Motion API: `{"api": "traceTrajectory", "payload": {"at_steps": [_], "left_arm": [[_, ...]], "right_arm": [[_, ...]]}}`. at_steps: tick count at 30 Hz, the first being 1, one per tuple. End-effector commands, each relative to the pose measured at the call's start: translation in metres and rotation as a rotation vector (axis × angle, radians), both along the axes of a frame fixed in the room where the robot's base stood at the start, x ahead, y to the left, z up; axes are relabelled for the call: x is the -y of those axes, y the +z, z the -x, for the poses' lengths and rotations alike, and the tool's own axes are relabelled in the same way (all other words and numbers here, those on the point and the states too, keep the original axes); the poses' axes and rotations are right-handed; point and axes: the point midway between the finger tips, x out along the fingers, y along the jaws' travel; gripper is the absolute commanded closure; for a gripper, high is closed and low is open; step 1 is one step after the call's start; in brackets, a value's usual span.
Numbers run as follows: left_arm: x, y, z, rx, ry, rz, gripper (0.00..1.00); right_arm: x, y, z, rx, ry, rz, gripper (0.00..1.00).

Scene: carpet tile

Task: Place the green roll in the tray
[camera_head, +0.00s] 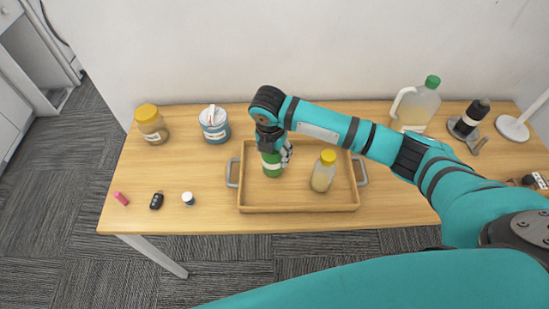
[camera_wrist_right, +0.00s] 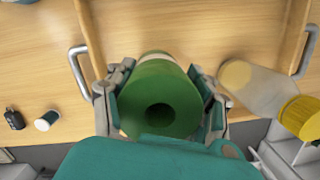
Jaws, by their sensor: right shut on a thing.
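The green roll (camera_head: 272,165) is a green cylinder with a pale band, upright in the left part of the wooden tray (camera_head: 300,208). In the right wrist view the roll (camera_wrist_right: 160,95) shows its round end with a dark hole, between the two fingers. My right gripper (camera_head: 275,150) is shut on the roll, coming from above. I cannot tell whether the roll's base touches the tray floor. The tray has grey handles at both ends. My left gripper is not in view.
A yellow-capped bottle (camera_head: 323,172) stands in the tray, right of the roll. A jar (camera_head: 151,125), a blue-white tub (camera_head: 214,124), a pink item (camera_head: 121,198), a black key fob (camera_head: 157,200) and a small white cup (camera_head: 188,199) are left. A green-capped jug (camera_head: 416,104) stands back right.

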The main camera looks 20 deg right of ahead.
Motion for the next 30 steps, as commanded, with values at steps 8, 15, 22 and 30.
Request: {"api": "traceTrajectory", "payload": {"at_steps": [8, 15, 22, 30], "left_arm": [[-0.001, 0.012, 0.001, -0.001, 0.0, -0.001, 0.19], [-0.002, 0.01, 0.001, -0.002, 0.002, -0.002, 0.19], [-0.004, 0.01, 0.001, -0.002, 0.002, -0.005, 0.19], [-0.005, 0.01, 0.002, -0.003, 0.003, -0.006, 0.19]], "right_arm": [[0.0, -0.033, 0.002, -0.003, 0.001, 0.0, 0.84], [0.001, -0.034, 0.002, -0.002, 0.001, 0.001, 0.84], [0.001, -0.036, 0.003, -0.003, 0.001, 0.002, 0.29], [0.001, -0.036, 0.003, -0.003, 0.001, 0.002, 0.23]]}}
